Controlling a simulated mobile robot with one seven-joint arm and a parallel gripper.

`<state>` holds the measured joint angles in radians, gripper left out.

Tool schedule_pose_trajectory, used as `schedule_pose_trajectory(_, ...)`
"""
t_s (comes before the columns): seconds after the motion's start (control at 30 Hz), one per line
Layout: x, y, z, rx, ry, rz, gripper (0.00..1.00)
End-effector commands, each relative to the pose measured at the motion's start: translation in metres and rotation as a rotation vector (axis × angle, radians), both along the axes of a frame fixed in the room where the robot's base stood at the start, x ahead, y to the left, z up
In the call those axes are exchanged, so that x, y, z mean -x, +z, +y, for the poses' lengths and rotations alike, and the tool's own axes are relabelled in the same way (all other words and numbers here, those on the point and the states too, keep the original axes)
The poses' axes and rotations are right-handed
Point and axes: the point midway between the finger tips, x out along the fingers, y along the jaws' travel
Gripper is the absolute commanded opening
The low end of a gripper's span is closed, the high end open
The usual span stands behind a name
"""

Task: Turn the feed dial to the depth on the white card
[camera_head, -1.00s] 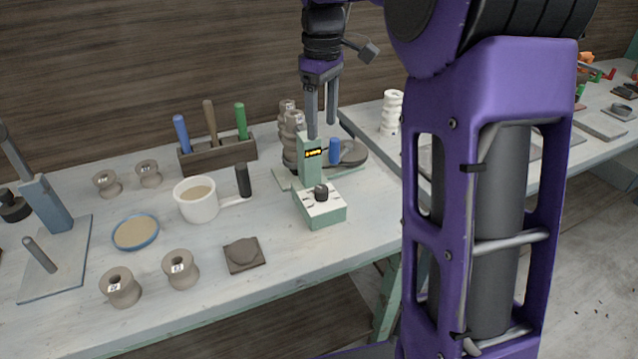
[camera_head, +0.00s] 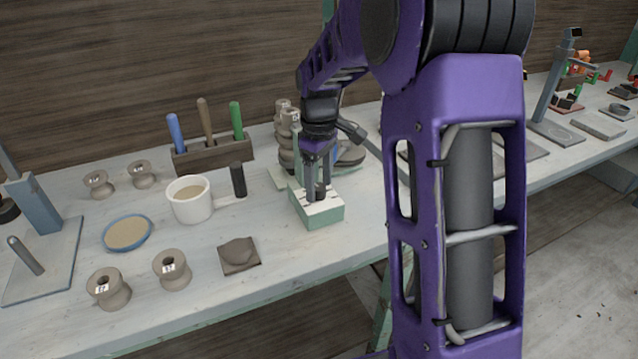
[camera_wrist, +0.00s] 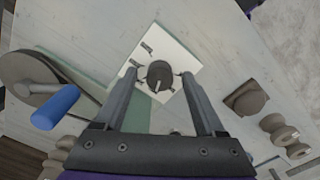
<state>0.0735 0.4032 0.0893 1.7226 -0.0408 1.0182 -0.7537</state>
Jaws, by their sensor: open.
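The feed dial is a dark round knob (camera_wrist: 159,76) with a pale pointer line, on the white top (camera_wrist: 182,54) of a small green box (camera_head: 322,215). In the wrist view the pointer line lies toward the lower side of the knob. Dark marks show on the white top, too small to read. My gripper (camera_head: 317,197) points down over the box, and its fingertips are open on either side of the knob (camera_wrist: 159,75). I see a gap at each side in the wrist view. I cannot make out a separate white card.
A white pot (camera_head: 190,199) with a dark handle stands left of the box. A tool rack (camera_head: 213,155) is behind it. Several clay spools (camera_head: 172,269) and a blue dish (camera_head: 128,233) lie left. A wheel with a blue handle (camera_wrist: 55,108) sits close to the gripper.

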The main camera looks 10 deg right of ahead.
Motion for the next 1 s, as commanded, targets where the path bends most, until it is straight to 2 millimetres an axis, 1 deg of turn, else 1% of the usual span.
schedule_pose_trajectory(0.2, -0.0001, -0.0003, -0.0001, 0.0, 0.0, 0.0, 0.72)
schedule_pose_trajectory(0.23, -0.0001, -0.0003, -0.0001, 0.0, 0.0, 0.0, 0.7)
schedule_pose_trajectory(0.37, -0.0001, -0.0002, -0.0001, 0.001, 0.0, -0.001, 0.47)
schedule_pose_trajectory(0.4, -0.0001, -0.0001, 0.0, 0.001, 0.0, -0.001, 0.39)
schedule_pose_trajectory(0.47, -0.0001, -0.0001, 0.0, 0.001, 0.0, -0.001, 0.29)
schedule_pose_trajectory(0.5, -0.0001, 0.0, 0.0, 0.001, 0.0, -0.001, 0.21)
schedule_pose_trajectory(0.57, -0.0001, 0.0, 0.0, 0.001, 0.0, -0.001, 0.11)
schedule_pose_trajectory(0.6, -0.0001, 0.0, 0.0, 0.001, 0.0, -0.001, 0.03)
schedule_pose_trajectory(0.63, -0.0001, 0.0001, 0.0, 0.001, 0.0, -0.001, 0.0)
schedule_pose_trajectory(0.83, -0.0001, 0.0004, 0.0, 0.001, -0.004, -0.001, 0.0)
schedule_pose_trajectory(1.0, -0.0001, 0.0012, 0.0, 0.001, -0.042, -0.001, 0.0)
